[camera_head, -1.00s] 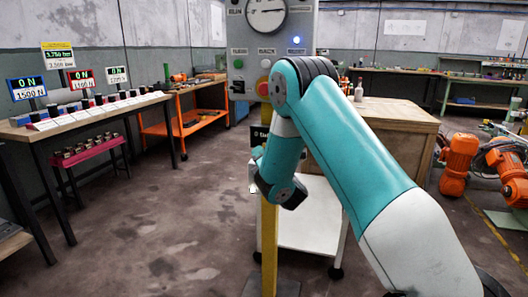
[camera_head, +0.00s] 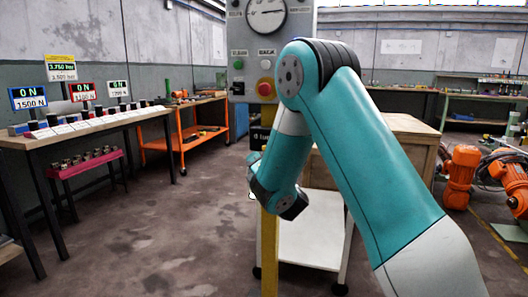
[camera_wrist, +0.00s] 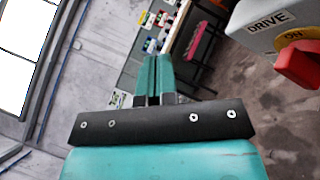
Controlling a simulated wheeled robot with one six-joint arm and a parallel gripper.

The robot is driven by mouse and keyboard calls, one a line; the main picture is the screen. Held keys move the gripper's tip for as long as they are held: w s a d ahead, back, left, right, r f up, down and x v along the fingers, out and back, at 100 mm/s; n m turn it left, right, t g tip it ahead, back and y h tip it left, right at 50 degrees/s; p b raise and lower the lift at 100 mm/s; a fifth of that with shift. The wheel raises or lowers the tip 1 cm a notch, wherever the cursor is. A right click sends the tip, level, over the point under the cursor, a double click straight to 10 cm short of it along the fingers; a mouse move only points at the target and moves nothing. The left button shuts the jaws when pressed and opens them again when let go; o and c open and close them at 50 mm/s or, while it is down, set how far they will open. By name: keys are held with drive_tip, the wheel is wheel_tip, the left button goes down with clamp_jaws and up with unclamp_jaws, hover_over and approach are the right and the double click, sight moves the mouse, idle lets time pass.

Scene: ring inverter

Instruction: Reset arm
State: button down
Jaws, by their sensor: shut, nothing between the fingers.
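My gripper (camera_wrist: 153,82) shows in the wrist view, its two teal fingers together with nothing between them. In the head view my teal arm is bent in front of the grey control panel (camera_head: 238,50), and its lower links hang beside a yellow post (camera_head: 269,255). The gripper's fingers cannot be made out in the head view. In the wrist view a grey box marked DRIVE (camera_wrist: 262,22) with a red part (camera_wrist: 300,65) lies to the right of the fingers, apart from them.
A long table (camera_head: 25,142) with force displays and several small blocks stands at the left. A red rack (camera_head: 85,165) is below it. An orange cart (camera_head: 180,145) stands behind. The left-centre floor is clear.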

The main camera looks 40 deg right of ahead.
idle(0.6)
drive_tip(key=s+a+f+m+g+y, duration=0.35)
drive_tip(key=s+a+m+g, duration=0.75)
drive_tip(key=a+m, duration=0.4)
drive_tip(key=s+a+r+g+y, duration=0.15)
drive_tip(key=s+a+g, duration=0.35)
drive_tip(key=s, duration=0.7)
drive_tip(key=s+a+r+g+y, duration=0.15)
drive_tip(key=s+a+g, duration=0.35)
drive_tip(key=s, duration=0.7)
wheel_tip(320, 180, up, 24)
drive_tip(key=p, duration=2.5)
drive_tip(key=shift+w+d+m+t+p, duration=0.2)
drive_tip(key=shift+m+t+p, duration=0.1)
drive_tip(key=shift+m+p, duration=0.1)
drive_tip(key=shift+a+y, duration=0.1)
drive_tip(key=shift+y, duration=0.15)
